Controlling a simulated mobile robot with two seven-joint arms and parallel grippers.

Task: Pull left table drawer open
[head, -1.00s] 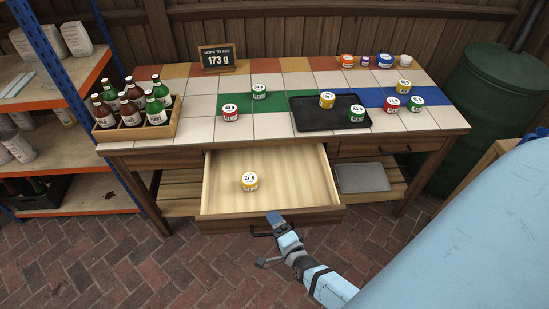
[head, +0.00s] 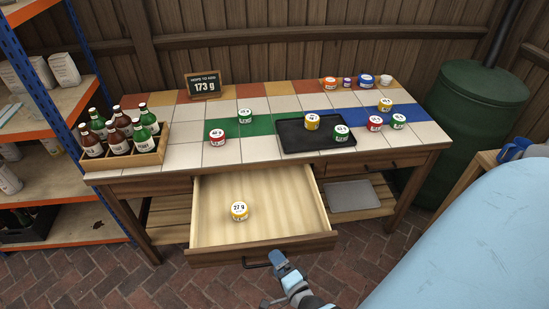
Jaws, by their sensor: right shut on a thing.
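The left table drawer (head: 290,214) stands well out of the tiled table (head: 180,156), and its pale wooden inside shows. The dark bar handle (head: 254,265) is on the drawer's front. My right gripper (head: 275,261) is at the right part of this handle and shut on it; its fingertips are partly hidden by the gripper body. My left gripper is not in view.
On the table are a crate of bottles (head: 158,156), a black tray (head: 290,143), several small jars and a sign reading 173 g (head: 204,85). A shut drawer (head: 370,166) is at the right. Shelves (head: 40,190) stand left, a green barrel (head: 468,140) right. Brick floor is clear in front.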

